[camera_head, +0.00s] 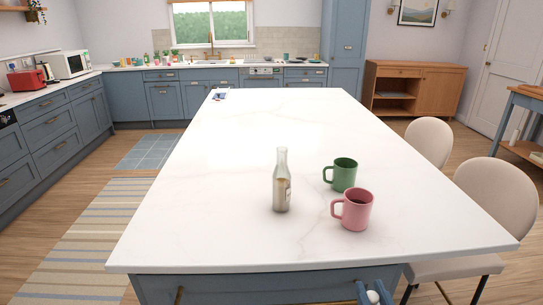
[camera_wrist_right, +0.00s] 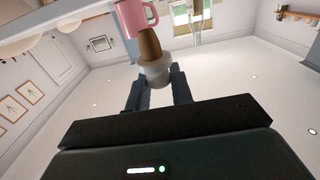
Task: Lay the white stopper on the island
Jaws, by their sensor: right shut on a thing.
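The white stopper (camera_head: 373,296) is between the fingers of my right gripper (camera_head: 374,292) at the bottom edge of the head view, just off the near edge of the island (camera_head: 230,235). In the right wrist view the stopper (camera_wrist_right: 155,73) shows a pale cap and a brown cork end (camera_wrist_right: 149,44) pointing away from the gripper (camera_wrist_right: 158,88), which is shut on it. The island has a white marble top and a blue base. My left gripper is in neither view.
A clear glass bottle (camera_head: 282,185) with an open neck stands on the island. A green mug (camera_head: 345,175) and a pink mug (camera_head: 357,211) stand to its right. A small item (camera_head: 219,96) lies at the far left corner. The front left and middle are bare. Chairs (camera_head: 495,195) stand at the right.

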